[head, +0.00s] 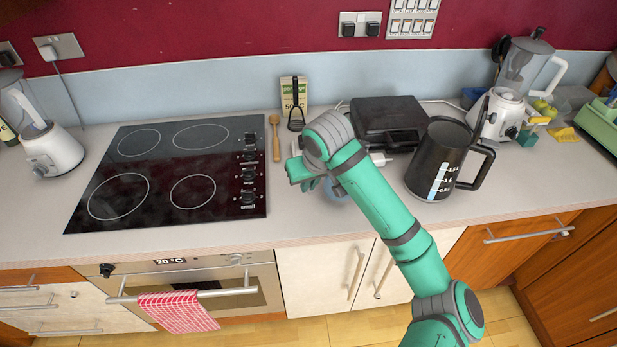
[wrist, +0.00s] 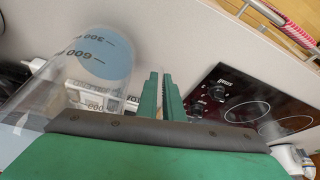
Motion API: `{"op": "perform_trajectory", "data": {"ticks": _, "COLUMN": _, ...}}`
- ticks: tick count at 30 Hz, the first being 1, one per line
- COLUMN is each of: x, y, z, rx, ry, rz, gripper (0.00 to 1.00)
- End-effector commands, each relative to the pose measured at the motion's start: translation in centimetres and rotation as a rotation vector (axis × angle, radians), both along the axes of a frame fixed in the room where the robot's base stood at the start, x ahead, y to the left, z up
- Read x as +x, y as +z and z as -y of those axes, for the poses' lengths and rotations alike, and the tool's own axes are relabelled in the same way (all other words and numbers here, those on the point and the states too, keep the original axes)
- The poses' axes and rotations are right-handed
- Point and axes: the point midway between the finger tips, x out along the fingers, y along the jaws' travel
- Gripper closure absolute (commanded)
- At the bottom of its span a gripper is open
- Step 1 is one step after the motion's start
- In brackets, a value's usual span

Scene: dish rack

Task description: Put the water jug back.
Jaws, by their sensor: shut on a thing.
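The water jug is clear, with dark measuring marks and a round blue area that looks like water. In the wrist view the water jug (wrist: 105,58) is large at the upper left, beside my fingers. In the head view only a bluish part of the water jug (head: 336,191) shows under my wrist, the rest hidden by my arm. My gripper (head: 298,178) is over the counter, right of the hob. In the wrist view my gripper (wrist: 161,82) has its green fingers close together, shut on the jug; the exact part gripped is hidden.
The black hob (head: 165,180) lies to the left. A dark kettle (head: 437,155) stands to the right, and a black grill (head: 388,118) lies behind. A wooden spoon (head: 275,135) and a box (head: 293,93) are at the back. Blenders stand at both sides. Counter near the front edge is free.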

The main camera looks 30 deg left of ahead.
Motion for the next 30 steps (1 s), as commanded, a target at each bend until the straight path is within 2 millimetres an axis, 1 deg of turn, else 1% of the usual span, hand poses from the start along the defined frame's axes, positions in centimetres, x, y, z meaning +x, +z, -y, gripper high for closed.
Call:
{"op": "perform_trajectory", "data": {"ticks": 5, "x": 0.0, "y": -0.6, "z": 0.1, "rx": 0.001, "ry": -0.002, "rz": 0.000, "gripper": 1.00}}
{"op": "perform_trajectory", "data": {"ticks": 20, "x": 0.0, "y": -0.9, "z": 0.0, "rx": 0.001, "ry": 0.000, "rz": 0.001, "gripper": 1.00}}
{"op": "perform_trajectory", "data": {"ticks": 30, "x": 0.0, "y": -2.1, "z": 0.1, "rx": 0.001, "ry": -0.002, "rz": 0.000, "gripper": 1.00}}
